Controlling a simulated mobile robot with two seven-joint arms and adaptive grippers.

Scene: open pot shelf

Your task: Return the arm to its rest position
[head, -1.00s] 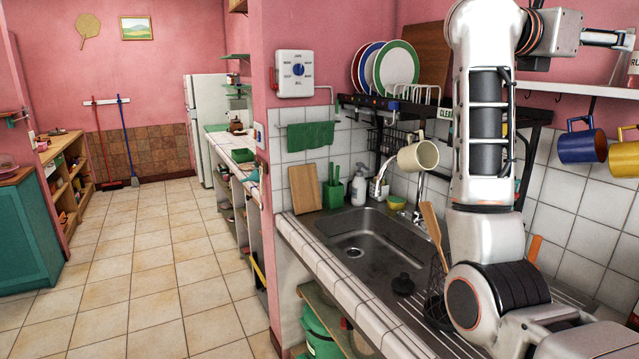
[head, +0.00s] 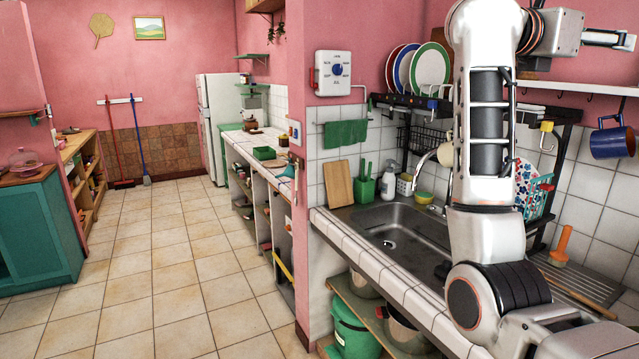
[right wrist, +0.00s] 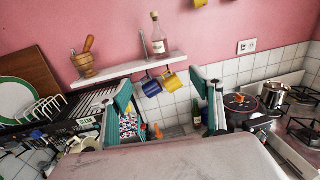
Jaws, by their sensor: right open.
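My right arm (head: 485,150) stands upright on the right of the head view, bent at the joints, with its upper link reaching off to the right edge. In the right wrist view my right gripper (right wrist: 160,88) is open, its two teal fingers wide apart with nothing between them. Beyond the fingers a blue mug (right wrist: 151,86) and a yellow mug (right wrist: 174,82) hang under the shelf. My left gripper is not in view.
The counter with the sink (head: 400,228) runs behind my arm, which hides part of it. A white shelf (right wrist: 125,67) holds a mortar (right wrist: 85,62) and a bottle (right wrist: 158,38). The tiled floor (head: 170,270) is open on the left.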

